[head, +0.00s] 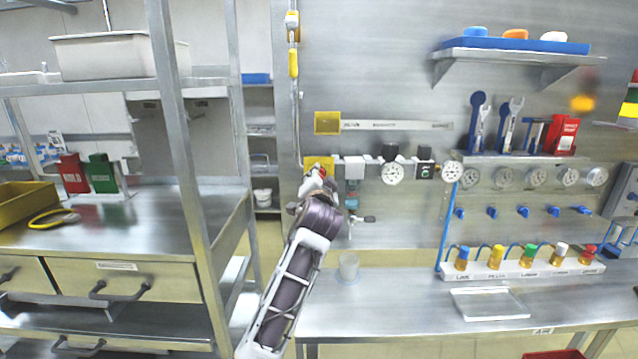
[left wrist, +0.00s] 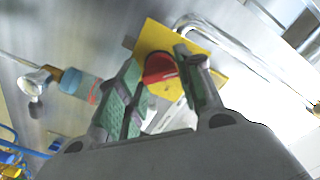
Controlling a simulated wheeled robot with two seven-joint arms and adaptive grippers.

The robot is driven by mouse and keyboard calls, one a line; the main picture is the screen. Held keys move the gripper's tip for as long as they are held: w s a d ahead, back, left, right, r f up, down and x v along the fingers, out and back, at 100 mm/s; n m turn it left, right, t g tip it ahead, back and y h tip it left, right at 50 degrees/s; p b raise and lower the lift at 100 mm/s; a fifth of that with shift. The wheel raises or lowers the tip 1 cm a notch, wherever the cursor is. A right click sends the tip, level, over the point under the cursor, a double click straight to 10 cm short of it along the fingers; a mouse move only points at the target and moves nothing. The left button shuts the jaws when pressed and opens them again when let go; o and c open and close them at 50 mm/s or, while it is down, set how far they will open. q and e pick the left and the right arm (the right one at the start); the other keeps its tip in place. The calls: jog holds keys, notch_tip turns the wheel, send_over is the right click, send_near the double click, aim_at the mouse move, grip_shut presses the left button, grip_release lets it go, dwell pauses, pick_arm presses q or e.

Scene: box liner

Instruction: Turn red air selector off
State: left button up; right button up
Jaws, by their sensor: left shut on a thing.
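The red air selector (left wrist: 160,68) is a red knob on a yellow plate (left wrist: 150,36), mounted on the metal wall. In the head view the yellow plate (head: 313,160) shows just above my left gripper (head: 318,178), which reaches up to it and covers most of the knob. In the left wrist view my left gripper (left wrist: 168,82) has its green-padded fingers on either side of the red knob, shut on it. The knob's exact angle is hard to read. My right gripper is not in view.
A clear bottle (head: 352,190) and gauges (head: 392,173) sit on the wall right of the selector. A clear cup (head: 348,265) stands on the bench below. A metal shelf unit (head: 180,130) stands at the left. The bench front is mostly free.

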pick_arm(q)
jog(key=shift+f, duration=0.15)
dwell(0.3)
jog(key=o, duration=1)
jog(key=shift+o, duration=0.2)
jog(key=shift+s, duration=0.1)
jog(key=s, duration=0.7)
jog(key=shift+s, duration=0.15)
